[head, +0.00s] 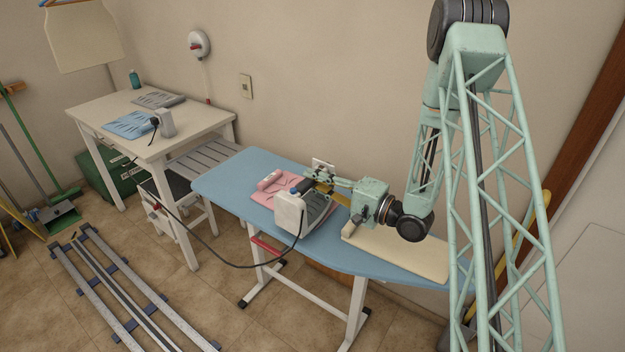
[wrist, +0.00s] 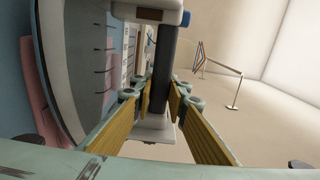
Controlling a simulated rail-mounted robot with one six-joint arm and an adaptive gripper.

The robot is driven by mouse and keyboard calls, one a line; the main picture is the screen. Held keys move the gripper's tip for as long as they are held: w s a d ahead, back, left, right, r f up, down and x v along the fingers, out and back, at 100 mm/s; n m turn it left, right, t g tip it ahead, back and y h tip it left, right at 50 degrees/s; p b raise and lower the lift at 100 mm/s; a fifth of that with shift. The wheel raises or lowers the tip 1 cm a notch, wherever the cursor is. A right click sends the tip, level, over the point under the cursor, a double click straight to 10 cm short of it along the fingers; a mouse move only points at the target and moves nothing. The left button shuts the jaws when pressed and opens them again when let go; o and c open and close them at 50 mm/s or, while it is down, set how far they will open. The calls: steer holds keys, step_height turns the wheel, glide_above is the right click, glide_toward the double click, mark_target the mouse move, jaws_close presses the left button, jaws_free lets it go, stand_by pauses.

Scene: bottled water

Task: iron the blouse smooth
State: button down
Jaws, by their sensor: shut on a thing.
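A pink blouse (head: 263,197) lies on the blue ironing board (head: 228,176), with dark crease lines on it. Its right part is hidden behind the iron. A pale pink rolled shape (head: 269,179) lies at its back edge. The white and grey iron (head: 290,213) is at the blouse's right side, and I cannot tell whether it touches the cloth. My gripper (head: 316,184) is shut on the iron's handle. In the wrist view the dark handle (wrist: 165,65) stands between the yellow finger pads of my gripper (wrist: 161,104). Pink cloth (wrist: 38,125) shows at the left there.
A cord (head: 215,262) hangs from the iron in a loop past the board's front edge towards the white table (head: 88,104). A cream pad (head: 385,248) lies on the board's right part. The white table holds a blue cloth (head: 122,126) and a grey one (head: 155,99).

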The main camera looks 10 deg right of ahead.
steer(key=shift+f+b, duration=0.4)
steer(key=shift+f, duration=0.35)
stand_by(0.6)
steer(key=shift+w+d, duration=0.1)
steer(key=shift+w+d+p, duration=0.5)
steer(key=shift+w+d, duration=0.85)
steer(key=shift+d, duration=0.2)
steer(key=shift+w+d, duration=0.2)
steer(key=shift+d, duration=0.05)
steer(key=shift+w+d+p, duration=0.45)
steer(key=shift+w+d, duration=0.8)
steer(key=shift+d, duration=0.15)
steer(key=shift+w+d, duration=0.1)
stand_by(0.3)
stand_by(0.4)
